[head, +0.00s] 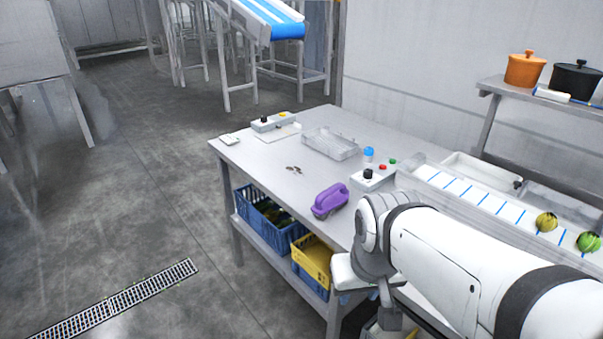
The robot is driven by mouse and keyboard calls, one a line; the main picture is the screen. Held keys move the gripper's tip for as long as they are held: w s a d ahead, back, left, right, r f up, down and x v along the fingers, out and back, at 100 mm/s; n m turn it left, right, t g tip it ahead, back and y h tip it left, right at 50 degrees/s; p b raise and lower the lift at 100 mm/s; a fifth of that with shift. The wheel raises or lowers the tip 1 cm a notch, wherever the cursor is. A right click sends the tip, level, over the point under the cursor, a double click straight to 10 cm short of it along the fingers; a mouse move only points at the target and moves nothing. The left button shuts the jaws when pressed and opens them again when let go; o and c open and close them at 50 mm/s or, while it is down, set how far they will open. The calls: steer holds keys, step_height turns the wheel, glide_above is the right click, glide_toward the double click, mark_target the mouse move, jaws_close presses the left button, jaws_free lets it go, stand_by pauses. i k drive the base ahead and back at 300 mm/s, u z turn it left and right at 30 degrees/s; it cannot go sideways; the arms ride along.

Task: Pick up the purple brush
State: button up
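The purple brush (330,201) lies on the grey metal table, near its front edge and just left of my arm. It has a rounded purple body with a handle on top. My white arm reaches in from the lower right, its bent joint to the right of the brush. A dark grey part below that joint (390,317) may belong to my gripper, but its fingers cannot be made out. Nothing touches the brush.
A clear tray (331,143), a control box with buttons (374,177), a blue-capped jar (368,154) and small brown bits (294,169) are on the table (255,165). Blue (262,222) and yellow crates (312,262) sit below. Floor at left is open.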

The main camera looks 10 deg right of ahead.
mark_target(333, 197)
steer(key=u, duration=1.7)
steer(key=i, duration=2.6)
steer(key=z, duration=2.8)
steer(key=k, duration=0.1)
steer(key=z, duration=0.8)
steer(key=i, duration=0.65)
